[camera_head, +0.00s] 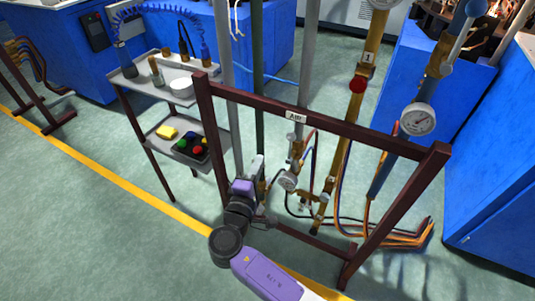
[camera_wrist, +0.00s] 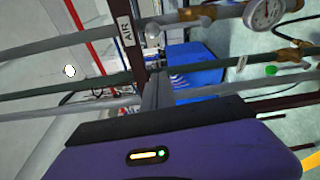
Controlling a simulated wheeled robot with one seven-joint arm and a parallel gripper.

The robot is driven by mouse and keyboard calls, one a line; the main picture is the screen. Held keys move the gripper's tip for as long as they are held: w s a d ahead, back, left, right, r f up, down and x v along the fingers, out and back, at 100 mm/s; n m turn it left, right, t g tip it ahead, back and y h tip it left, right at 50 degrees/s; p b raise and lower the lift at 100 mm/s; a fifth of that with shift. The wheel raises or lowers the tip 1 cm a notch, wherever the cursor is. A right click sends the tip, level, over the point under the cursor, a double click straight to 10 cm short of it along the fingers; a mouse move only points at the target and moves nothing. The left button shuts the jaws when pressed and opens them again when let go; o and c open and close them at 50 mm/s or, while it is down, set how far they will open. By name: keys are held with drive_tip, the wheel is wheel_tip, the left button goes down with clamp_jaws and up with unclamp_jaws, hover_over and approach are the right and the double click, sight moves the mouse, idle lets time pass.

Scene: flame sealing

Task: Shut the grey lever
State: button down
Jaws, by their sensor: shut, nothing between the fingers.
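The grey air pipe carries a small valve with a pale grey lever knob (camera_head: 291,138), just below the AIR label (camera_head: 297,117). In the wrist view the grey knob (camera_wrist: 152,30) shows beside the AIR label (camera_wrist: 127,30), close to a brass fitting (camera_wrist: 180,17). The lever's exact angle is too small to tell. My gripper (camera_head: 259,163) is shut and empty, left of and below the valve in the head view. In the wrist view its closed fingers (camera_wrist: 154,90) point up toward the brown crossbar, apart from the knob.
A brown frame (camera_head: 375,133) surrounds the pipes, with its crossbar close to the valve. A pressure gauge (camera_head: 288,181) sits lower on the air pipe. A blue pipe with another gauge (camera_head: 418,119) stands at right. A shelf cart (camera_head: 130,72) stands at left.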

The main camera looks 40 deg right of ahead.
sight(290, 149)
drive_tip(key=w+d+p, duration=0.2)
drive_tip(key=d+p, duration=0.1)
drive_tip(key=d, duration=0.7)
drive_tip(key=shift+d, duration=0.25)
